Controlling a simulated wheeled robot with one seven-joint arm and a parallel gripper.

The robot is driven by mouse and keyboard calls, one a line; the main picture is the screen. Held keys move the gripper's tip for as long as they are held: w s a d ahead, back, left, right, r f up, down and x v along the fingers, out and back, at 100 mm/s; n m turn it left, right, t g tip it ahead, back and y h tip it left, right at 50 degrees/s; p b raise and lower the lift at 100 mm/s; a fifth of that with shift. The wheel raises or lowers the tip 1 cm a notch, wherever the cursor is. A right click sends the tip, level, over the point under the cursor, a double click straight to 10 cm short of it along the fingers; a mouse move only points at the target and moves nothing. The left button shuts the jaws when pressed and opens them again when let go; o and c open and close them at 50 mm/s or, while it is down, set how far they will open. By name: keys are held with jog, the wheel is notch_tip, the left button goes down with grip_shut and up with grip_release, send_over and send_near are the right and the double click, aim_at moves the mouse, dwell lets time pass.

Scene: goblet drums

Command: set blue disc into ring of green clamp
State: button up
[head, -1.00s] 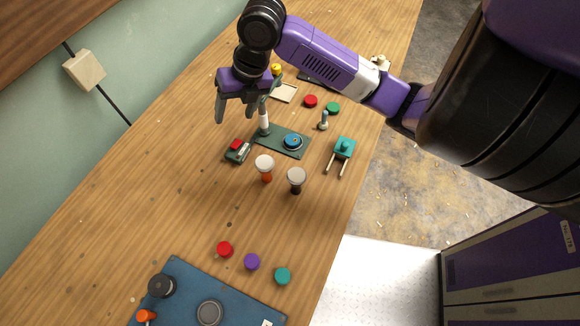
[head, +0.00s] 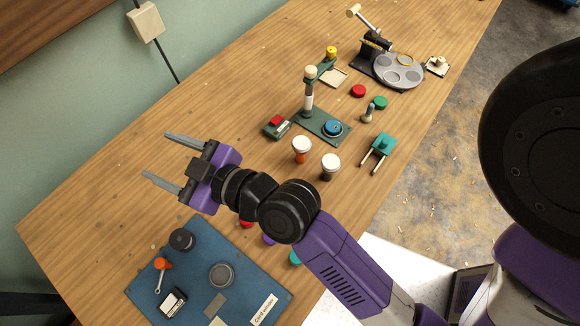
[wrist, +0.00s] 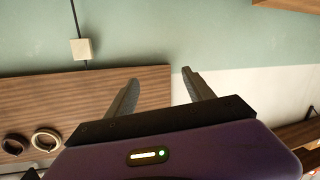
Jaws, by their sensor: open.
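A blue disc (head: 333,127) sits at the right end of a green base plate (head: 310,119). A dark round rim shows around it, and I cannot tell how deep it sits. A post (head: 308,95) with a pale knob rises from the plate's left part, and a green arm with a yellow knob (head: 331,52) shows behind it. I take this green fixture to be the clamp. My gripper (head: 156,155) is open and empty, left of and well away from the fixture, above the table. In the wrist view its spread fingers (wrist: 160,77) have nothing between them.
Two goblet drums, orange (head: 301,149) and black (head: 330,166), stand before the plate. A red-topped box (head: 276,127) is left of it, a teal stand (head: 379,149) right. A blue board (head: 245,292) lies at the front. A grey holed disc (head: 398,71) is behind. The table's left middle is clear.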

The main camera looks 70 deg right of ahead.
jog(key=s+f+m+g+h, duration=0.1)
jog(key=s+f+m, duration=0.35)
jog(key=s, duration=1.25)
jog(key=s+d+r+n+y, duration=0.1)
jog(key=s+d+n, duration=0.1)
jog(key=s, duration=0.8)
jog(key=shift+d, duration=0.75)
jog(key=shift+n, duration=0.25)
